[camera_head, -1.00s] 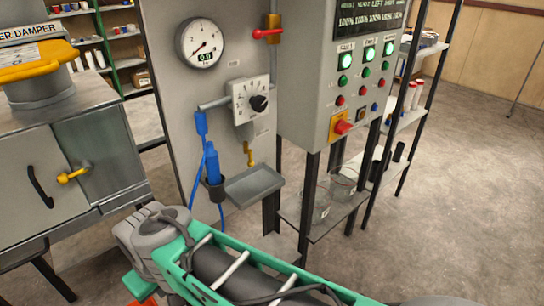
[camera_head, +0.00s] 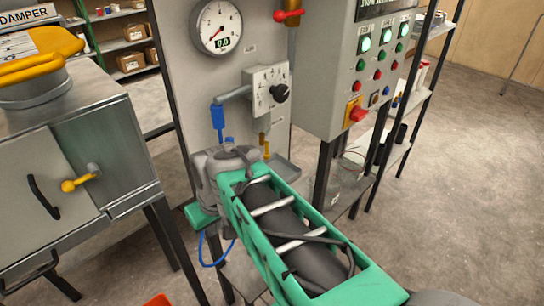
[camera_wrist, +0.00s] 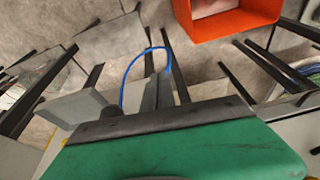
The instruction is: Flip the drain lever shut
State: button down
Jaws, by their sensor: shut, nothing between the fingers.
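A small yellow lever (camera_head: 264,143), which I take for the drain lever, points roughly downward below the dial box on the grey panel, just above a drip tray (camera_head: 286,172). My arm's wrist end is in front of the panel, just left of and below this lever, and covers part of the tray. My gripper's green body and dark front edge (camera_wrist: 160,122) fill the bottom of the wrist view. I cannot tell any contact with the lever.
A blue hose (camera_head: 218,250) loops below my wrist. A dial box (camera_head: 268,92), pressure gauge (camera_head: 217,26) and red-handled valve (camera_head: 288,15) are on the panel. A control box (camera_head: 350,75) stands right. A grey cabinet (camera_head: 110,140) stands left. An orange bin (camera_wrist: 225,25) is on the floor.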

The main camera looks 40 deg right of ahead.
aim_at(267, 150)
jog(key=d+r+n+t+p, duration=0.1)
jog(key=d+r+n, duration=0.4)
jog(key=d, duration=0.7)
jog(key=s+d+r+n+t, duration=0.1)
jog(key=d+r+n+t, duration=0.2)
jog(key=d, duration=1)
jog(key=shift+r+n+p, duration=0.35)
jog(key=shift+r+n, duration=0.55)
jog(key=shift+n, duration=0.3)
jog(key=w+d+r+p+x, duration=0.1)
jog(key=p+x, duration=0.1)
jog(key=x, duration=1)
jog(key=shift+w+d, duration=0.4)
jog(key=shift+w, duration=0.2)
jog(key=shift+d+f+b, duration=0.1)
jog(key=shift+f+b, duration=0.15)
jog(key=shift+b, duration=0.55)
